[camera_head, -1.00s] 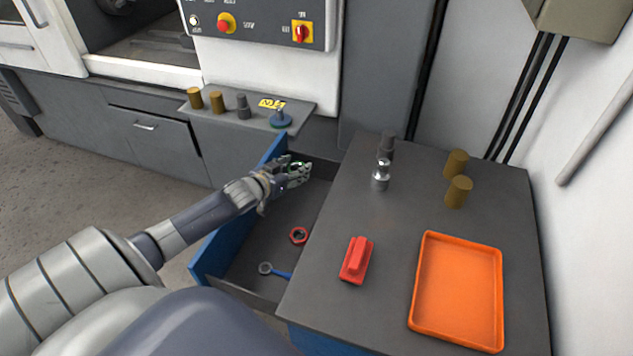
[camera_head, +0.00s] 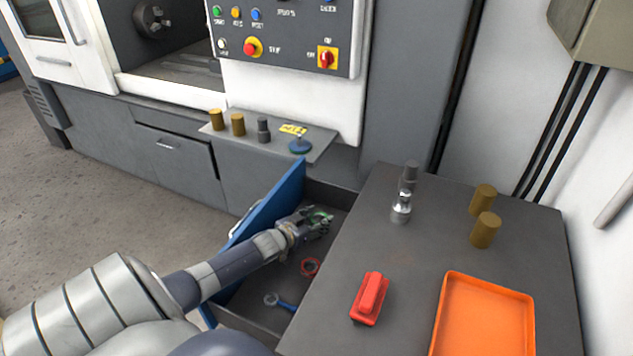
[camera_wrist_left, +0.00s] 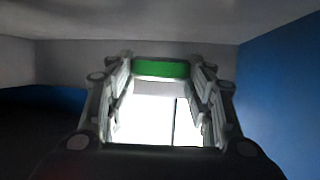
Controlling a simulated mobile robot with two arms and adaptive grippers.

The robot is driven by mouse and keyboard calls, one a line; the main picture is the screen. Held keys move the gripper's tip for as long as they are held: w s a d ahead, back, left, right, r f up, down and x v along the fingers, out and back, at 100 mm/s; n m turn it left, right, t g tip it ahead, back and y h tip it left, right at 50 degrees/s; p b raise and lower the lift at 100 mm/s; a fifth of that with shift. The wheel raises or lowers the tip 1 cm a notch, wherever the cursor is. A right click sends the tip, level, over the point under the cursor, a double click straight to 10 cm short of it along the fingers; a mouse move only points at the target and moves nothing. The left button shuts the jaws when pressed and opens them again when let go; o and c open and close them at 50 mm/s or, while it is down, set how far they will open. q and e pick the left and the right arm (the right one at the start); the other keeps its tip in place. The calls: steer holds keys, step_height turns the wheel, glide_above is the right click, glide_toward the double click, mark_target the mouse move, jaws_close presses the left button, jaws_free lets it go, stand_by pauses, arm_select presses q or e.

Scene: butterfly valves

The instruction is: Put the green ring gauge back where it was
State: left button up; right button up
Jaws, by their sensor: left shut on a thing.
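The green ring gauge (camera_head: 319,215) is between the fingers of my left gripper (camera_head: 318,222), over the far part of the open blue drawer (camera_head: 267,210). In the left wrist view the green ring (camera_wrist_left: 161,68) shows as a green band between the two fingertips (camera_wrist_left: 162,75). My left gripper is shut on it. In the drawer, a red ring gauge (camera_head: 310,267) and a blue-handled ring tool (camera_head: 281,302) lie nearer the front. Whether the green ring touches the drawer floor cannot be told. My right gripper is not in view.
The grey cabinet top (camera_head: 392,250) right of the drawer holds a red block-shaped tool (camera_head: 370,298), an orange tray (camera_head: 485,318), brass cylinders (camera_head: 485,230) and a metal plug (camera_head: 401,207). A machine shelf (camera_head: 270,140) with several small parts stands behind the drawer.

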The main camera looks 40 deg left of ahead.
arm_select(q)
step_height(320, 180, down, 2)
steer(key=shift+f, duration=0.15)
steer(key=shift+f+b, duration=0.3)
steer(key=shift+b, duration=0.05)
steer(key=shift+s+f, duration=0.1)
steer(key=shift+f, duration=0.05)
steer(key=shift+d, duration=0.1)
